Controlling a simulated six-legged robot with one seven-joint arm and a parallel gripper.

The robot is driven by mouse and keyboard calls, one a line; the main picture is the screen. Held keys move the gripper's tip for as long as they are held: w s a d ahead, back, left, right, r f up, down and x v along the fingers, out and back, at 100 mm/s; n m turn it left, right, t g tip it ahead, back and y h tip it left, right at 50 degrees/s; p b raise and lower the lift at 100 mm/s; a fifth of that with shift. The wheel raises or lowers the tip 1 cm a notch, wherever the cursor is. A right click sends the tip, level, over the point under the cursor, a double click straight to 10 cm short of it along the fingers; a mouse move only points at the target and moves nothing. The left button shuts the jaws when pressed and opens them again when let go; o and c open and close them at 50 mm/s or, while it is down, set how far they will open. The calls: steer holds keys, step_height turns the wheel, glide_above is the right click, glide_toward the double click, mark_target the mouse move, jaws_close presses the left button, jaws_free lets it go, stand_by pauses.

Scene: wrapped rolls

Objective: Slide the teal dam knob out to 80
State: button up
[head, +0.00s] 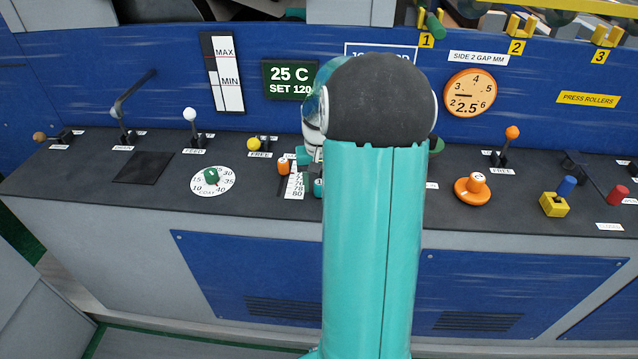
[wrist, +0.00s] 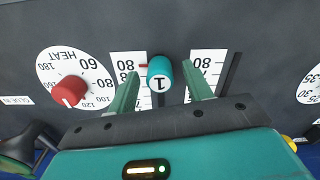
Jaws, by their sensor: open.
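The teal knob (wrist: 160,72), marked 1, stands between the open fingers of my gripper (wrist: 160,70) in the wrist view. Dark gaps show on both sides of it, and I cannot tell whether either finger touches it. A short red mark at its left side lies about level with the 80 on the white scale (wrist: 125,66). In the head view a small part of the teal knob (head: 319,187) shows beside my arm, which hides most of my gripper.
An orange knob (head: 284,167) stands left of the teal one in the head view. A red heat knob (wrist: 68,91) is on a dial to the left in the wrist view. A green dial knob (head: 211,176) and a yellow knob (head: 254,144) are further left.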

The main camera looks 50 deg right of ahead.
mark_target(319, 183)
step_height(319, 183, up, 13)
stand_by(0.3)
stand_by(0.5)
steer(key=s+a+r+n+t+h, duration=0.1)
steer(key=a+r+n, duration=0.15)
steer(key=a, duration=0.75)
steer(key=s+a+r+n+t, duration=0.2)
steer(key=a+r, duration=0.1)
steer(key=a, duration=0.7)
steer(key=s+a+f+n+t+y, duration=0.1)
steer(key=s+a+f+n+t, duration=0.1)
steer(key=s+a, duration=0.7)
steer(key=a+f+n, duration=0.1)
steer(key=a, duration=0.3)
steer(key=shift+s+a+t, duration=0.2)
steer(key=shift+t, duration=0.1)
